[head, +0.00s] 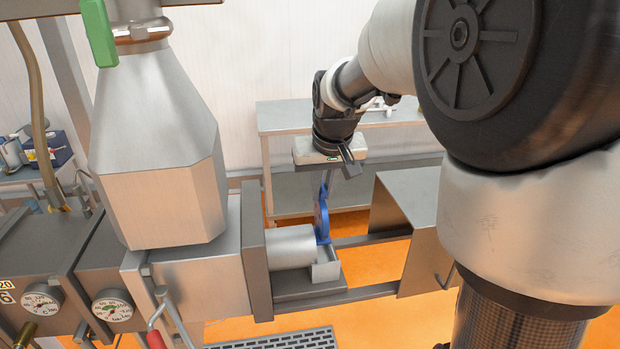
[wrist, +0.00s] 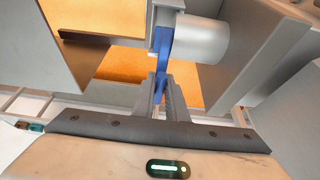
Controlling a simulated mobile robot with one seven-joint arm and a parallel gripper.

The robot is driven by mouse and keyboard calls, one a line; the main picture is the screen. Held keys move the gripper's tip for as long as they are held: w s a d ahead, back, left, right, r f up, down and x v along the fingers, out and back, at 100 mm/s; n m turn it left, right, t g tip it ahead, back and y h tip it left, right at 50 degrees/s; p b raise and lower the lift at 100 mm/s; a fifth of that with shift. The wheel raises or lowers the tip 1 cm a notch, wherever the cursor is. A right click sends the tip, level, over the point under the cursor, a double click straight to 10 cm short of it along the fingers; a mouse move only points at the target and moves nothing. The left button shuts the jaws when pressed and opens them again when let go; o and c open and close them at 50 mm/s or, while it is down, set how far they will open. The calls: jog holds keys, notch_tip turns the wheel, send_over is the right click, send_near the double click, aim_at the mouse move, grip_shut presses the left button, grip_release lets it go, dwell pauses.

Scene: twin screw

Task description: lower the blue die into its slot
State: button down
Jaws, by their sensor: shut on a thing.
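The blue die (head: 321,218) hangs upright, thin and edge-on in the head view, at the right end of the grey barrel cylinder (head: 291,246). It also shows in the wrist view (wrist: 163,42), beside the cylinder end. My gripper (head: 326,178) is above it, shut on its narrow upper tab; in the wrist view both fingers (wrist: 162,92) close around that tab. A grey slot holder (head: 326,270) sits just below and right of the die's lower edge. The die's lower edge is close to the holder; I cannot tell whether it is inside the slot.
Two grey rails (head: 372,240) run right from the barrel flange to a sheet-metal cover (head: 412,215). A metal hopper (head: 165,150) stands left. A steel table (head: 285,118) is behind. A dark grate (head: 285,341) lies in front. The orange floor is open below the rails.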

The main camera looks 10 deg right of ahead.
aim_at(322, 218)
jog(key=shift+f+b, duration=2.6)
jog(key=shift+f, duration=0.7)
jog(key=shift+s+f+b, duration=0.1)
jog(key=shift+f+b, duration=0.35)
jog(key=shift+f, duration=0.15)
jog(key=c, duration=1.8)
grip_release()
jog(key=shift+o, duration=0.6)
jog(key=shift+f, duration=0.1)
jog(key=p+v, duration=0.1)
jog(key=v, duration=1.6)
jog(key=shift+r, duration=0.3)
jog(key=shift+s, duration=0.1)
